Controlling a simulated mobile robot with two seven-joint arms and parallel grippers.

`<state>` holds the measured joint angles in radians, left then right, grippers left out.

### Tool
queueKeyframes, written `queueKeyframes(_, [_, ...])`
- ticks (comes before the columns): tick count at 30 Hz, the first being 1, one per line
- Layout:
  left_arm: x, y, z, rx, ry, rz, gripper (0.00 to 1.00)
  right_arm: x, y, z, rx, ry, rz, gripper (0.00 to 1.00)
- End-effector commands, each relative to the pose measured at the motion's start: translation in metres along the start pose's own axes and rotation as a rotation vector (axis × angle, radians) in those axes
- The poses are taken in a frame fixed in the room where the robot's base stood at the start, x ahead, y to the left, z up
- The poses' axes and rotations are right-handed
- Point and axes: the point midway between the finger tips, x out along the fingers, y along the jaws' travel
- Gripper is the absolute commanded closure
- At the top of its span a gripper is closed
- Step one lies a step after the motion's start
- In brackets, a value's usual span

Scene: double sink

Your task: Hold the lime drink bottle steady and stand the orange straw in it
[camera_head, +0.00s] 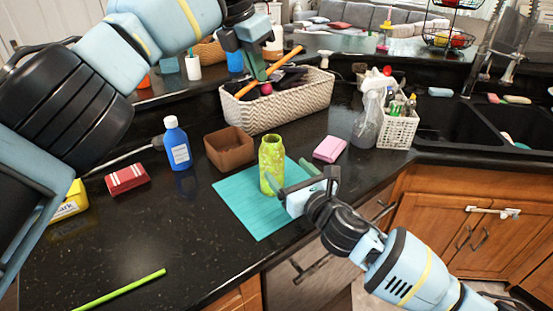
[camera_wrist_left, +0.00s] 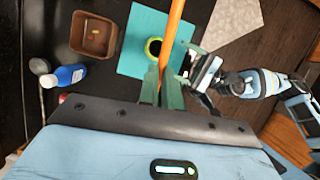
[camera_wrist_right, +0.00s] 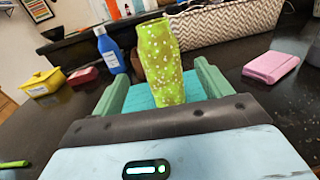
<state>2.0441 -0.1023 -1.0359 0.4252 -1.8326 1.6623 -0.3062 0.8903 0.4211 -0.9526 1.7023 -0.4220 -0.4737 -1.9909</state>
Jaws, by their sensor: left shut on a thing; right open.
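The lime drink bottle (camera_head: 271,165), green with pale speckles, stands upright on the teal mat (camera_head: 250,213). Its dark open mouth shows in the left wrist view (camera_wrist_left: 153,48). My right gripper (camera_head: 289,174) is open, with its fingers pointing at the bottle. In the right wrist view the bottle (camera_wrist_right: 163,65) stands between and beyond the fingertips; I cannot tell whether they touch it. My left gripper (camera_head: 262,76) is shut on the orange straw (camera_head: 287,57) and holds it tilted, high above the counter behind the bottle. The straw also shows in the left wrist view (camera_wrist_left: 174,30).
A brown box (camera_head: 229,150), a blue bottle (camera_head: 177,145) and a pink block (camera_head: 330,149) stand near the mat. A woven basket (camera_head: 305,100) is behind. A green straw (camera_head: 120,290) lies at the front left. A white caddy (camera_head: 397,132) is at right, before the sink.

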Motion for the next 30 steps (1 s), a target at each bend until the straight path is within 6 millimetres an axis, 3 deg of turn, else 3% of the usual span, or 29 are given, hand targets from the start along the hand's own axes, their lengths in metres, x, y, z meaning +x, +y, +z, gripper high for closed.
queueKeyframes(18, [0.0, 0.0, 0.0, 0.0, 0.0, 0.0, 1.0, 0.083, 0.001, 0.001, 0.003, -0.001, 0.001, 0.23])
queueKeyframes(30, [0.0, 0.0, 0.0, 0.0, 0.0, 0.0, 1.0, 0.103, 0.001, 0.001, 0.003, -0.001, 0.002, 0.23])
